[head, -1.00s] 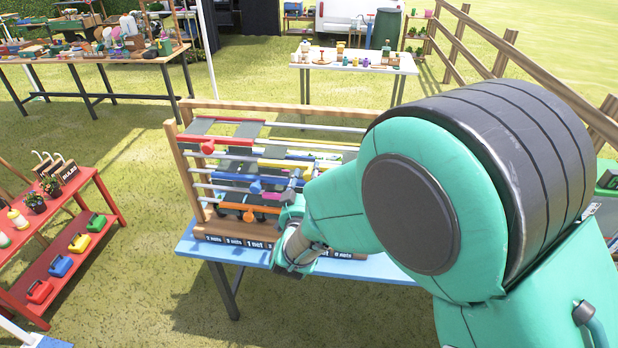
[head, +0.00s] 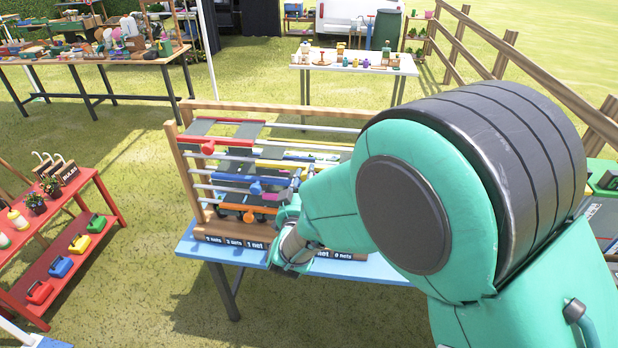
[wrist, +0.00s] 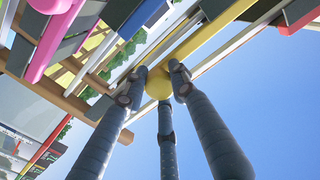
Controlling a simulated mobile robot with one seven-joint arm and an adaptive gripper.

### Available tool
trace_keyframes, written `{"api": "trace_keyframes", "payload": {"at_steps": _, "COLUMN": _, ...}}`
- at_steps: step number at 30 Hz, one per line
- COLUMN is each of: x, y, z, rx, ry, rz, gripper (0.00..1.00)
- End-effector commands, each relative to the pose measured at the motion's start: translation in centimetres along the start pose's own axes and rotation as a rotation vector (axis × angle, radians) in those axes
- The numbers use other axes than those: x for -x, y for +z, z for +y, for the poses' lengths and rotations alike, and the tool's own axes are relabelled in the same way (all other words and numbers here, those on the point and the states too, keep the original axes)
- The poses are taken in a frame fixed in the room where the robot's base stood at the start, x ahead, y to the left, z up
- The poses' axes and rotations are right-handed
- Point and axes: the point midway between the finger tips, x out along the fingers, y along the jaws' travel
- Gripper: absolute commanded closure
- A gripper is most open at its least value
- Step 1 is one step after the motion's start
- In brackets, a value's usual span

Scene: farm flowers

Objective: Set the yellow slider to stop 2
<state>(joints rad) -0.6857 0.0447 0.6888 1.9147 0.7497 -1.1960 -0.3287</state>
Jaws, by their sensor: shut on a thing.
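The yellow slider (head: 284,164) is a yellow bar with a round knob on a rail of the wooden frame (head: 182,170). In the wrist view, its yellow knob (wrist: 158,85) sits between the three dark fingers of my gripper (wrist: 160,78), which are closed around it. In the head view, my gripper (head: 303,176) is at the frame's rails, and my arm hides the frame's right part. Labels (head: 256,245) such as "1 net" run along the base; my gripper and wrist cover some.
A red slider (head: 208,147), a blue slider (head: 256,187) and an orange slider (head: 249,216) are on other rails. In the wrist view, a pink slider part (wrist: 50,45) is at the upper left. The frame stands on a blue table (head: 200,252). A red shelf (head: 88,210) is at the left.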

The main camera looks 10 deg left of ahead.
Motion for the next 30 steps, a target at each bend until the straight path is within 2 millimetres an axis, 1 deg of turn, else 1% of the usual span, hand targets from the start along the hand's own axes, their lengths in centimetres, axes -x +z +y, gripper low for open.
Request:
{"api": "trace_keyframes", "payload": {"at_steps": 5, "x": 0.1, "y": 0.1, "z": -2.8, "rx": 0.0, "ry": -0.005, "rz": 0.0, "gripper": 1.0}}
{"api": "trace_keyframes", "payload": {"at_steps": 8, "x": 0.1, "y": 0.1, "z": -5.0, "rx": -0.001, "ry": -0.006, "rz": 0.0, "gripper": 1.0}}
{"api": "trace_keyframes", "payload": {"at_steps": 15, "x": 0.1, "y": 0.1, "z": -10.8, "rx": -0.001, "ry": -0.005, "rz": -0.001, "gripper": 1.0}}
{"api": "trace_keyframes", "payload": {"at_steps": 19, "x": 0.1, "y": 0.1, "z": -13.5, "rx": 0.0, "ry": -0.005, "rz": -0.001, "gripper": 1.0}}
{"api": "trace_keyframes", "payload": {"at_steps": 21, "x": 0.1, "y": 0.1, "z": -14.6, "rx": 0.0, "ry": -0.004, "rz": -0.002, "gripper": 1.0}}
{"api": "trace_keyframes", "payload": {"at_steps": 24, "x": 0.1, "y": 0.1, "z": -15.6, "rx": 0.001, "ry": -0.003, "rz": -0.001, "gripper": 1.0}}
{"api": "trace_keyframes", "payload": {"at_steps": 27, "x": 0.1, "y": 0.1, "z": -16.2, "rx": 0.001, "ry": -0.003, "rz": -0.001, "gripper": 1.0}}
{"api": "trace_keyframes", "payload": {"at_steps": 30, "x": 0.1, "y": 0.1, "z": -16.3, "rx": 0.001, "ry": -0.002, "rz": -0.001, "gripper": 1.0}}
